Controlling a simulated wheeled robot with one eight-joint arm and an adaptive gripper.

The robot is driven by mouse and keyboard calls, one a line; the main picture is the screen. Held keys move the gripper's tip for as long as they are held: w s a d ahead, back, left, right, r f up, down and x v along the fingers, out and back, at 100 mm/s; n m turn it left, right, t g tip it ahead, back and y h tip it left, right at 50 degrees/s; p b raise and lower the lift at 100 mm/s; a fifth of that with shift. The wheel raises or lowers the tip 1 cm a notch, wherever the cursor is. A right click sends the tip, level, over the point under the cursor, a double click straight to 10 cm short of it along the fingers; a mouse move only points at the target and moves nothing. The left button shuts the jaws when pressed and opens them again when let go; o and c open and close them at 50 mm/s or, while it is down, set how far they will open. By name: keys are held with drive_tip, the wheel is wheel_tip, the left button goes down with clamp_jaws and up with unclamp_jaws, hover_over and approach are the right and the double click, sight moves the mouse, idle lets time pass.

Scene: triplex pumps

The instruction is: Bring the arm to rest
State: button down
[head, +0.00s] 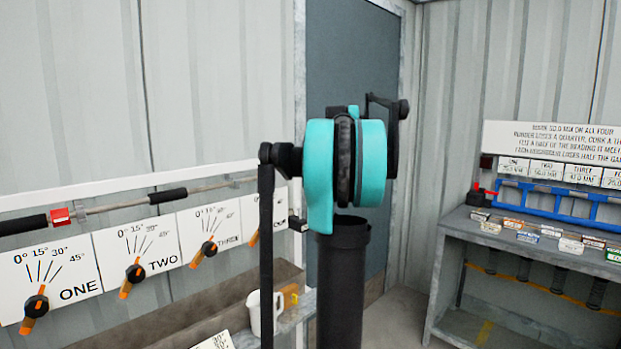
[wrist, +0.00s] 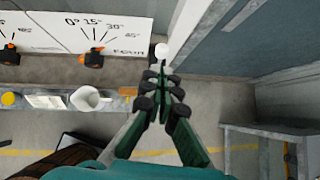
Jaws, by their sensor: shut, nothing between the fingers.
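My arm stands upright in the middle of the head view, with its teal joint in front of a grey door panel (head: 345,70). My gripper (wrist: 163,82) shows in the wrist view, its green fingers with black pads brought together and nothing seen between them. In the head view I cannot make out the fingers. The gripper hangs in front of the wall, right of the dial panel marked FOUR (wrist: 60,30) and its orange-and-black knob (wrist: 94,59). A small white round thing (wrist: 161,51) lies just beyond the fingertips; I cannot tell whether they touch.
Dial panels ONE (head: 75,290), TWO (head: 150,250) and THREE (head: 222,228) line the left wall under a rod. A white jug (head: 256,316) stands on a ledge below; it also shows in the wrist view (wrist: 88,100). A grey bench (head: 450,225) with a blue rack (head: 560,200) stands right.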

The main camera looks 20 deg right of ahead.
drive_tip(key=s+a+f+n+g, duration=0.1)
drive_tip(key=s+a+f+n, duration=0.65)
drive_tip(key=a+f, duration=0.2)
drive_tip(key=s+a+f+n+g, duration=0.1)
drive_tip(key=s+a+f+n, duration=0.5)
drive_tip(key=a+f+n, duration=0.4)
drive_tip(key=s+a+f+n+g, duration=0.1)
drive_tip(key=s+a+f+n, duration=0.2)
drive_tip(key=s+f+n, duration=0.5)
drive_tip(key=s+a+f+n+h, duration=0.1)
drive_tip(key=s+a+f+n, duration=0.2)
drive_tip(key=s+f+n, duration=0.5)
drive_tip(key=s+f, duration=0.4)
drive_tip(key=s, duration=0.2)
drive_tip(key=shift+s+f+g+h, duration=0.15)
drive_tip(key=shift+s+g+h, duration=0.15)
drive_tip(key=shift+g, duration=0.1)
drive_tip(key=shift+a, duration=0.1)
